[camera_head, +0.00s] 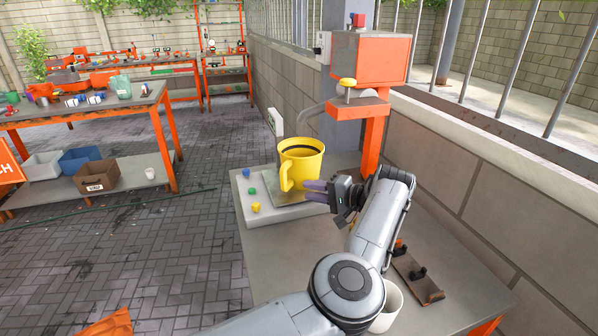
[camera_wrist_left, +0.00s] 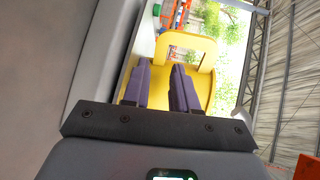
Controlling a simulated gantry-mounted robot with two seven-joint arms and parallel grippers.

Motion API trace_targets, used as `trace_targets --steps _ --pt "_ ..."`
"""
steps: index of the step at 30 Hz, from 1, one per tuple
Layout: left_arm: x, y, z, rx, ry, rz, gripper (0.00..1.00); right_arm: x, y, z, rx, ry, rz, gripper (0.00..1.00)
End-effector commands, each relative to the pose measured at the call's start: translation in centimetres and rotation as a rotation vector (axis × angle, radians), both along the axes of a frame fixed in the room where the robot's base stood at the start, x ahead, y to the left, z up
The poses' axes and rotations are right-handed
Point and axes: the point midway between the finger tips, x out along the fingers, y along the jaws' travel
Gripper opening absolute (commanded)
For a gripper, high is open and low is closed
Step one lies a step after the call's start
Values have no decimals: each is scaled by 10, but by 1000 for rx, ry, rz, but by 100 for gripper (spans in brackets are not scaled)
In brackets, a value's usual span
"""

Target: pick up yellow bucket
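The yellow bucket (camera_head: 306,168) stands upright on a grey plate on the table, its handle facing the front left. In the left wrist view the bucket (camera_wrist_left: 203,85) fills the space beyond the fingers, with its looped handle (camera_wrist_left: 197,42) past the fingertips. My left gripper (camera_head: 309,190) is at the front right of the bucket, low by its side, with purple fingers pointing left towards the handle. The fingers stand apart, with yellow showing between them in the left wrist view (camera_wrist_left: 161,70). I cannot tell whether they touch the bucket. My right gripper is not in view.
An orange machine (camera_head: 370,60) with a spout stands behind the bucket. A white cup (camera_head: 388,308) and a dark tool (camera_head: 418,275) are near my arm. A stone wall (camera_head: 450,165) borders the table's right.

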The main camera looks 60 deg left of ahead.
Motion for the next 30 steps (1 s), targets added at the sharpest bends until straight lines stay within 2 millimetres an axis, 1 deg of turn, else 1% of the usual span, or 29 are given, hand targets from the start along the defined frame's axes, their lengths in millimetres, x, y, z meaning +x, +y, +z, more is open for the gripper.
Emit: trace_targets --steps 3,7,10,15,21,29,30 --pt "-3 8 -2 2 -2 -1 27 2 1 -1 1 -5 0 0" --pt "-5 11 -2 1 -2 -2 27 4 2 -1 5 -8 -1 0" --pt "-8 18 -5 2 -1 0 27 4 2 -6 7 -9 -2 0" --pt "-15 38 -10 3 -3 1 27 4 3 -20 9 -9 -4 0" --pt "-22 55 -11 1 -3 -1 27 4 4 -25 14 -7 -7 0" --pt "-23 57 -10 1 -4 -3 27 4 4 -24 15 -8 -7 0" --pt "-23 57 -10 1 -4 -3 26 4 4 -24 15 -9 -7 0"
